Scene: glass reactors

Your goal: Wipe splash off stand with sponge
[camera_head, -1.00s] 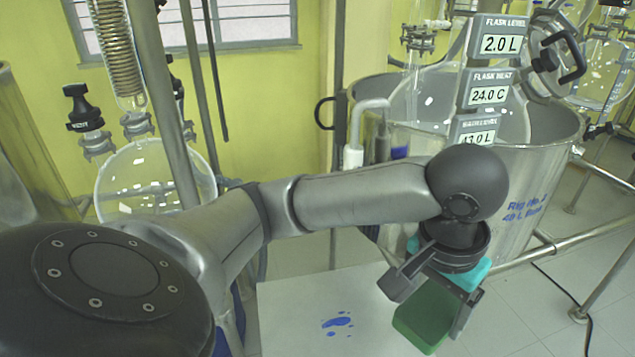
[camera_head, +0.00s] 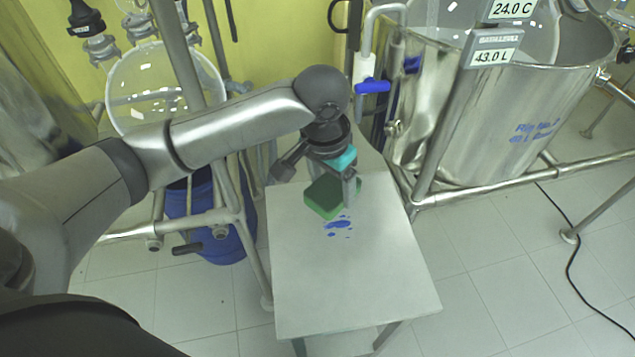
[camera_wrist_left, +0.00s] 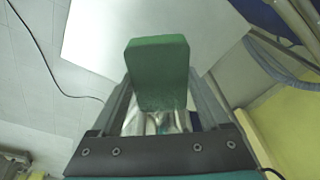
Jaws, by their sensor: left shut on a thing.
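The green sponge (camera_head: 323,198) is held between the fingers of my left gripper (camera_head: 334,192), over the far part of the stand. It also fills the middle of the left wrist view (camera_wrist_left: 158,70), between the two fingers. The stand (camera_head: 350,275) has a flat, pale square top. The blue splash (camera_head: 340,224), one larger blot with several small spots, lies on the top just nearer than the sponge. I cannot tell whether the sponge touches the surface. The splash does not show in the left wrist view. My right gripper is not in view.
A steel vessel (camera_head: 490,120) on a pipe frame stands right of the stand. A blue drum (camera_head: 208,225) and metal pipes are at its left. A round glass flask (camera_head: 165,85) is behind. A black cable (camera_head: 570,260) lies on the floor. The stand's near part is clear.

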